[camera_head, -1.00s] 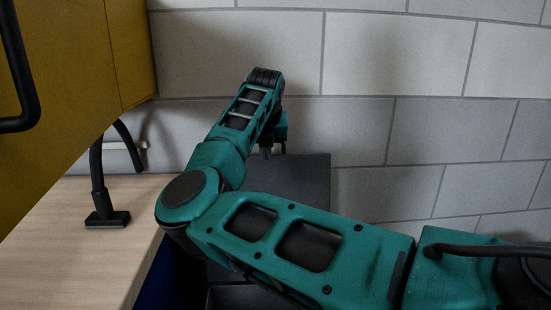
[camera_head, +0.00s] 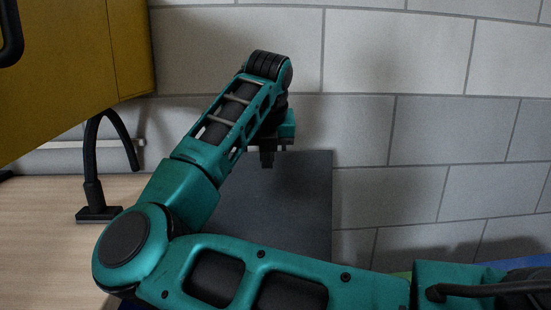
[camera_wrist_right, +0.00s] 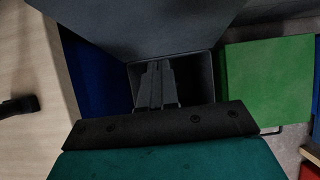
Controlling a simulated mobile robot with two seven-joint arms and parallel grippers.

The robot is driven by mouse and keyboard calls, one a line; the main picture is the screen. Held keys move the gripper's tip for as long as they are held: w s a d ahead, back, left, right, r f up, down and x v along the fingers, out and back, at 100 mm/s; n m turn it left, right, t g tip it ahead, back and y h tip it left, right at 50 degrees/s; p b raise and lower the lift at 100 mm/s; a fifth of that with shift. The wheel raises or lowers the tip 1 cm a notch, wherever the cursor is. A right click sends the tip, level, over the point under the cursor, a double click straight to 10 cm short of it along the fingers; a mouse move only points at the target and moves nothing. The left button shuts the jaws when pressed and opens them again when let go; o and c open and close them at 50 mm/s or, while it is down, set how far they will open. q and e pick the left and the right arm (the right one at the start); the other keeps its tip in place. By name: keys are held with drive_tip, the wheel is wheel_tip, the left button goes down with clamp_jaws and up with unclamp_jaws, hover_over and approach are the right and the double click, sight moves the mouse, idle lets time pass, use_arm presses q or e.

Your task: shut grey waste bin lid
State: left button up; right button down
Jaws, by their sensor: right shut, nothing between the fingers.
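The grey waste bin's lid (camera_head: 300,205) is a dark flat panel standing raised against the tiled wall in the head view. In the right wrist view the lid (camera_wrist_right: 150,25) fills the top, and the open bin (camera_wrist_right: 197,68) shows below it with a dark inside. My right gripper (camera_head: 267,160) is shut and empty, in front of the lid's upper part in the head view. Its fingers (camera_wrist_right: 157,85) point toward the bin opening in the wrist view; I cannot tell whether they touch the lid. My right arm hides most of the bin in the head view. My left gripper is out of view.
A wooden counter (camera_head: 45,225) with a black tap (camera_head: 97,195) lies left. A yellow cabinet (camera_head: 80,70) hangs above it. A green box (camera_wrist_right: 268,80) stands right of the bin, and a blue surface (camera_wrist_right: 95,70) is at its left.

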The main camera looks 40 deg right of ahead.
drive_tip(key=p+v, duration=0.1)
drive_tip(key=v, duration=0.6)
idle(0.7)
idle(0.4)
idle(0.6)
idle(0.7)
